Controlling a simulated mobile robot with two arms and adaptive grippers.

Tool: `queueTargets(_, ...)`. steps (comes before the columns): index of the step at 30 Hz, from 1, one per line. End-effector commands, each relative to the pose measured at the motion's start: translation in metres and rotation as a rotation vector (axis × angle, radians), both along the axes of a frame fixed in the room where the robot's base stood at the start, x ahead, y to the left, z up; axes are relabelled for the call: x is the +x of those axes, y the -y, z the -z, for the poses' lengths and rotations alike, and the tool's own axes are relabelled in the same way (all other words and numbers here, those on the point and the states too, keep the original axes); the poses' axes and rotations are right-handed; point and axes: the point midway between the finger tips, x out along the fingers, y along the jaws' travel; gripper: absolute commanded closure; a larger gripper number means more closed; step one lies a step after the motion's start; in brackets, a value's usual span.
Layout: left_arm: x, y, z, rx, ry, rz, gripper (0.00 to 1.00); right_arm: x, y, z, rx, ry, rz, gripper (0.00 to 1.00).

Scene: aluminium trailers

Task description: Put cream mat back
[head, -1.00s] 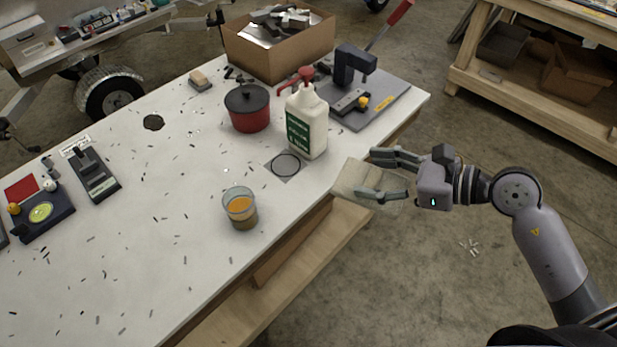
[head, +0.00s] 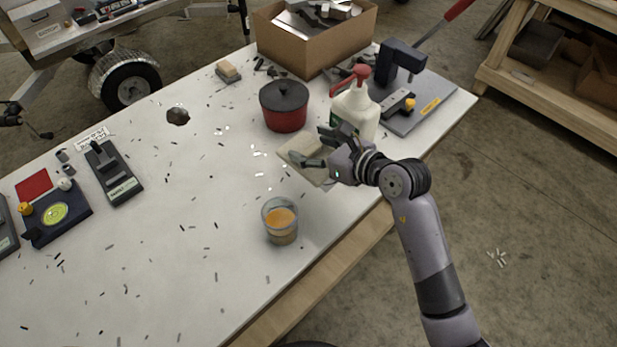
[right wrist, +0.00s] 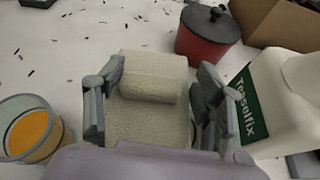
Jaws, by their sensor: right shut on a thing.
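The cream mat (head: 290,147) is in my right gripper (head: 309,147), over the white table beside the white bottle. In the right wrist view the mat (right wrist: 148,122) lies between the two fingers of the right gripper (right wrist: 161,75), with its far end folded or rolled up (right wrist: 153,75). The fingers are closed in on it from both sides. I cannot tell whether the mat touches the tabletop. The grey square with a dark ring is hidden in the head view. My left gripper is not in view.
A red pot (head: 284,110) is behind, a glass of orange liquid (head: 280,222) in front. A cardboard box (head: 318,45) and a grey press (head: 400,75) are at the back. The table's left-centre (head: 190,190) has scattered dark bits.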

Motion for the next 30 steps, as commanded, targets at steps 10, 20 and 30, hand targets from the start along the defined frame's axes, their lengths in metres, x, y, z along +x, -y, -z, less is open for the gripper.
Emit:
queueTargets(10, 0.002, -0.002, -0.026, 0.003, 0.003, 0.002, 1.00, 0.002, 0.005, 0.041, 0.037, -0.043, 0.014, 0.74)
queueTargets(20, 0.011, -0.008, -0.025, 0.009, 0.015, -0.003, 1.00, 0.002, 0.005, 0.081, 0.036, -0.041, 0.014, 0.74)
queueTargets(30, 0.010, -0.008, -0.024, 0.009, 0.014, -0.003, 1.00, 0.003, 0.005, 0.096, 0.037, -0.037, 0.013, 0.74)
